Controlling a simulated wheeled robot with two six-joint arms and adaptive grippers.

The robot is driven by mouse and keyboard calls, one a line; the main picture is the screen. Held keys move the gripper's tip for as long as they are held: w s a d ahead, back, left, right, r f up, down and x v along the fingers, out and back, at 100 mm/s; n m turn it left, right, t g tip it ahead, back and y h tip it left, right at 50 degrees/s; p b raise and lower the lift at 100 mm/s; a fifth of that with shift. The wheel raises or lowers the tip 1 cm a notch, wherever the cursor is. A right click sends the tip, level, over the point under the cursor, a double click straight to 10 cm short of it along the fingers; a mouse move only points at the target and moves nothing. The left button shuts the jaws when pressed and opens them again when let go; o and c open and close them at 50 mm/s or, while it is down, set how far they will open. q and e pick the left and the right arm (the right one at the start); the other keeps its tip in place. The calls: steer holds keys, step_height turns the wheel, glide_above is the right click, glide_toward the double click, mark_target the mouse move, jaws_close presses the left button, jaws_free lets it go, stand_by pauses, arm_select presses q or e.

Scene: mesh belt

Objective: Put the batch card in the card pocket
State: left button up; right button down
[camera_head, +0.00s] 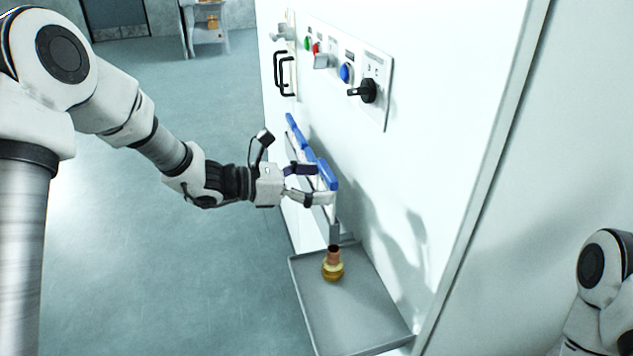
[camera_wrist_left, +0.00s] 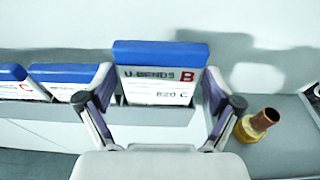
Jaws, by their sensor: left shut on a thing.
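My left gripper (camera_head: 323,185) is shut on a white batch card with a blue top edge (camera_head: 328,174). In the left wrist view the card (camera_wrist_left: 158,80) reads "U-BENDS B" and "820 C", with a gripper finger at each side edge. The card stands about upright at the near end of a row of similar cards. A grey rack strip (camera_wrist_left: 60,112) runs along their lower edges. I cannot tell whether the held card's bottom sits in the rack or is clear of it. I cannot pick out the card pocket for certain. My right gripper is out of view.
A grey tray (camera_head: 350,318) juts from the white cabinet below, with a brass and copper fitting (camera_head: 333,266) at its back. More blue-topped cards (camera_head: 297,133) stand along the wall. A control panel (camera_head: 345,72) with buttons and a black knob is above. Open floor lies left.

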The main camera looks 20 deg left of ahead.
arm_select(q)
steer(key=shift+f+b, duration=1.3)
steer(key=shift+f, duration=0.25)
steer(key=o, duration=0.8)
steer(key=shift+r, duration=0.1)
steer(key=shift+o, duration=0.2)
steer(key=v, duration=1.2)
